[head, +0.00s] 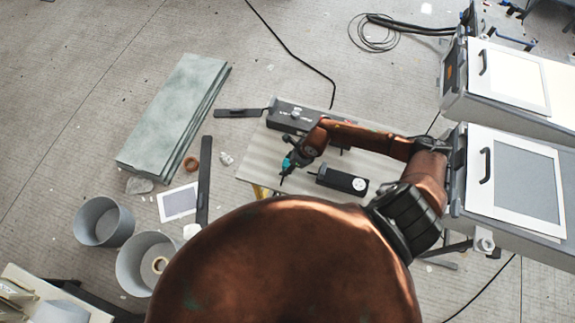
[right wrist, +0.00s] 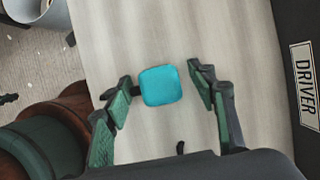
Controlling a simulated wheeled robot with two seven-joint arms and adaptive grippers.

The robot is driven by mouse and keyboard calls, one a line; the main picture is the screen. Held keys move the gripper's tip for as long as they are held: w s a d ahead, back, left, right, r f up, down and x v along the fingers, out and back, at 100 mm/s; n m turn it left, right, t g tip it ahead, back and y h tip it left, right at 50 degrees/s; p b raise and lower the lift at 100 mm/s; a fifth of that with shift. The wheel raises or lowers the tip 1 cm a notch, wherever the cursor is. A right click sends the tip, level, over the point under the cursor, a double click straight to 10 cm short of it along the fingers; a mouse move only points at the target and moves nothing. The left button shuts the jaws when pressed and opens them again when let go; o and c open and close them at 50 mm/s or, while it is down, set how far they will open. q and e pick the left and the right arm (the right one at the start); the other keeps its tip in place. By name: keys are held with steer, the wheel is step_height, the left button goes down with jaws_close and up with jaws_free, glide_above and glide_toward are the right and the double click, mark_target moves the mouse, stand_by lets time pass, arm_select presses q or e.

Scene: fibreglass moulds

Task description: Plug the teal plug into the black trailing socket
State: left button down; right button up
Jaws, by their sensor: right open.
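The teal plug (right wrist: 161,86) shows as a rounded teal block over the pale bench top in the right wrist view. It also shows as a small teal patch in the head view (head: 287,163). My right gripper (right wrist: 160,75) is open with the plug between its fingers. The plug is nearer the left finger, with a clear gap to the right one; contact on the left is unclear. In the head view my right gripper (head: 291,161) is above the bench. The black trailing socket (head: 336,179), with a round white face, lies to its right. My left gripper is out of view.
A black driver box (head: 291,114) stands at the bench's back edge; its label shows in the right wrist view (right wrist: 306,83). The pale bench (head: 385,157) has bare room around the socket. Grey buckets (head: 101,222) and stacked greenish boards (head: 176,112) are on the floor left.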

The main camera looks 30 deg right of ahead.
steer(key=shift+c, duration=0.4)
steer(key=c, duration=1.1)
steer(key=shift+r, duration=0.1)
steer(key=shift+r, duration=0.5)
steer(key=s+a+r, duration=0.1)
steer(key=s+r, duration=0.3)
steer(key=s+a+r, duration=0.2)
steer(key=s+r, duration=0.2)
steer(key=s, duration=0.1)
steer(key=s+a+r, duration=0.1)
steer(key=s+r, duration=0.3)
steer(key=shift+s+a, duration=0.15)
steer(key=shift+a, duration=0.1)
